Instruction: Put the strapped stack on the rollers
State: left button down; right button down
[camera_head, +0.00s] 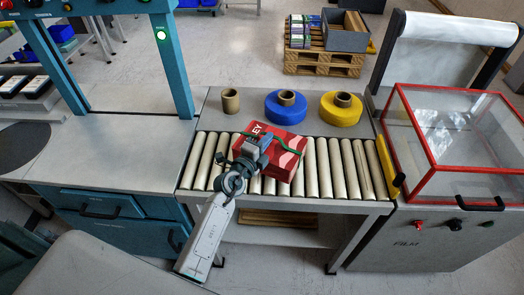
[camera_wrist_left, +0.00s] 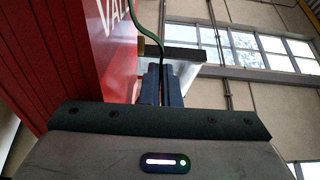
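The strapped stack (camera_head: 286,152) is a red block with white lettering and a green strap (camera_head: 290,137). It is over the middle of the rollers (camera_head: 325,170), turned at an angle to them; I cannot tell whether it rests on them or hangs just above. My left gripper (camera_head: 263,141) is at the stack's upper side, covering part of it. In the left wrist view the stack (camera_wrist_left: 75,50) fills the left, and the green strap (camera_wrist_left: 147,32) runs down to the closed fingers (camera_wrist_left: 162,80), which pinch it. My right gripper is not in view.
Behind the rollers stand a brown core (camera_head: 230,100), a blue roll (camera_head: 286,107) and a yellow roll (camera_head: 341,108). A red-framed clear box (camera_head: 455,140) is at the right, a teal frame (camera_head: 172,60) at the left. A pallet (camera_head: 325,62) is on the floor beyond.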

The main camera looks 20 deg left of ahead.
pick_arm(q)
jog(key=shift+w+r, duration=0.2)
jog(key=shift+w, duration=0.5)
notch_tip(320, 180, down, 3)
jog(key=b, duration=0.2)
jog(key=shift+f+b, duration=0.15)
jog(key=shift+b, duration=0.15)
jog(key=shift+w+f, duration=0.1)
jog(key=shift+f, duration=0.1)
jog(key=shift+r, duration=0.1)
jog(key=c, duration=2.1)
grip_release()
jog(key=shift+f, duration=0.35)
jog(key=o, duration=0.4)
jog(key=shift+s, duration=0.2)
jog(key=shift+r, duration=0.1)
